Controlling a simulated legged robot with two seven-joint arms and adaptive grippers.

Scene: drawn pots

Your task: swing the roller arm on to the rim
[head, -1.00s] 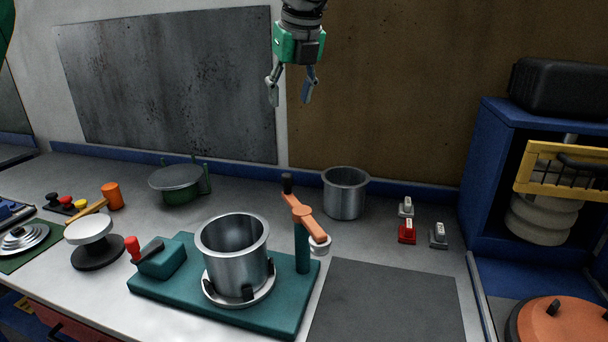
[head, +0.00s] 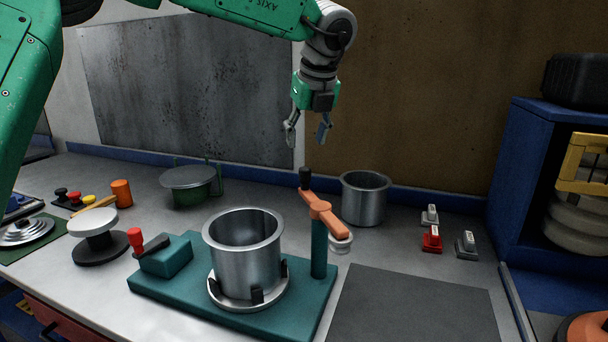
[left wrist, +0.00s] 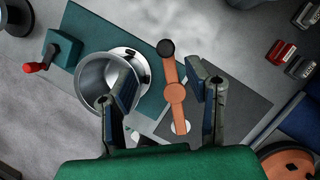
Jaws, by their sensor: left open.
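The orange roller arm (head: 323,212) sits on a teal post to the right of the pot, with a black knob at its far end and a pale roller (head: 340,244) at its near end. The roller is off the pot's rim (head: 243,219), apart from it. The metal pot (head: 246,262) stands upright in a clamped round holder on the teal base (head: 180,290). My left gripper (head: 307,143) is open and empty, pointing down above the black knob. In the left wrist view, the roller arm (left wrist: 174,92) shows between the open fingers. My right gripper is not in view.
A second metal pot (head: 365,200) stands behind the roller arm. A red-handled crank (head: 136,240) is on the base's left. A grey mat (head: 415,305) lies on the right. Small red and grey blocks (head: 432,238) and a blue shelf (head: 535,170) stand further right.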

